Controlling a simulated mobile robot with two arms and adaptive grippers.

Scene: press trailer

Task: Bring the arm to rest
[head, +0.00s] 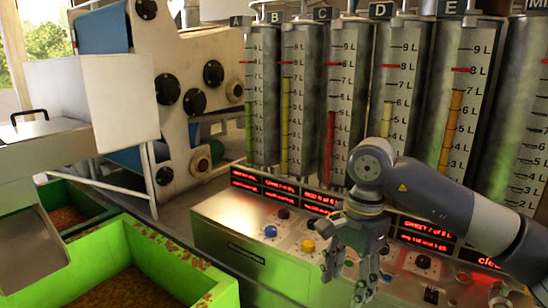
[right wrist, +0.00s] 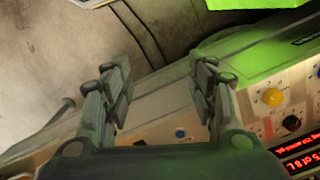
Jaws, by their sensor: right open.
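My right arm (head: 445,195) comes in from the right in the head view. Its gripper (head: 345,280) hangs fingers-down in front of the control panel (head: 225,232). In the right wrist view the two fingers (right wrist: 162,90) are spread apart with nothing between them. The panel's edge and part of its face show beyond them, with a yellow button (right wrist: 273,97) to the right. I cannot tell from these views whether the fingers touch the panel. My left gripper is in neither view.
Several upright cylinders with litre scales (head: 263,100) stand behind the panel. Red displays (head: 425,235) and knobs line the panel. Green bins (head: 150,255) with brown contents stand at lower left. A white machine with a blue belt (head: 175,70) stands behind them.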

